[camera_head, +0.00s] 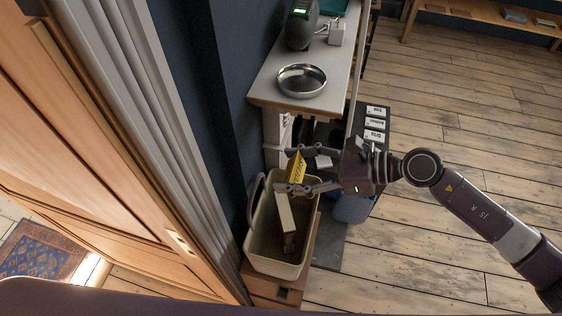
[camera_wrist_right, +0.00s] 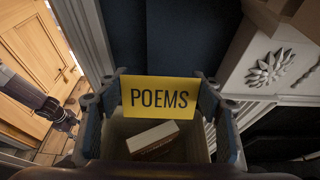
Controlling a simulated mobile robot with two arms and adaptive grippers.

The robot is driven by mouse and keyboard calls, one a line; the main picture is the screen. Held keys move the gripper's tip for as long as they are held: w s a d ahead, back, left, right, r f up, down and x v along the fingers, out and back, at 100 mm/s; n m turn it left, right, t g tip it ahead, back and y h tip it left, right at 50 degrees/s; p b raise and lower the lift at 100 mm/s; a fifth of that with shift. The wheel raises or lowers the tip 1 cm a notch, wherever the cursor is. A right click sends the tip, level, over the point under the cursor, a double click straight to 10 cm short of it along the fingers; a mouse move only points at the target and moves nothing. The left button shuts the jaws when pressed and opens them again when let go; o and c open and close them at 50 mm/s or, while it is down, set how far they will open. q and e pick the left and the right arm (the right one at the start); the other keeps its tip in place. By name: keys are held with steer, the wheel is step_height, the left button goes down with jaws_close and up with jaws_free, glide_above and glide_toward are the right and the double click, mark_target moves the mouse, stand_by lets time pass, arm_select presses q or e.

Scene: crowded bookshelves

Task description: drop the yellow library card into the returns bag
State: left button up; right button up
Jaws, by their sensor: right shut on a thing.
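The yellow library card (camera_head: 296,168), printed POEMS, is held between the fingers of my right gripper (camera_head: 292,169). In the right wrist view the card (camera_wrist_right: 159,97) spans between both fingertips. My right gripper is shut on it, above the upper end of an open beige bag (camera_head: 272,266), which looks like the returns bag. A pale book or box (camera_head: 286,213) stands tilted inside the bag and also shows below the card in the wrist view (camera_wrist_right: 153,137). My left arm shows at the left of the wrist view, its gripper (camera_wrist_right: 62,119) too small to read.
A pale side table (camera_head: 273,93) with a metal bowl (camera_head: 301,80) and a dark rounded device (camera_head: 301,25) stands just beyond the bag. A wooden door (camera_head: 90,170) is at the left. Wood floor is clear at the right.

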step_height(320, 180, down, 5)
steer(key=b, duration=0.3)
steer(key=shift+a+f, duration=0.15)
steer(key=shift+f, duration=0.05)
steer(key=o, duration=0.8)
steer(key=v, duration=1.2)
steer(key=shift+r, duration=0.1)
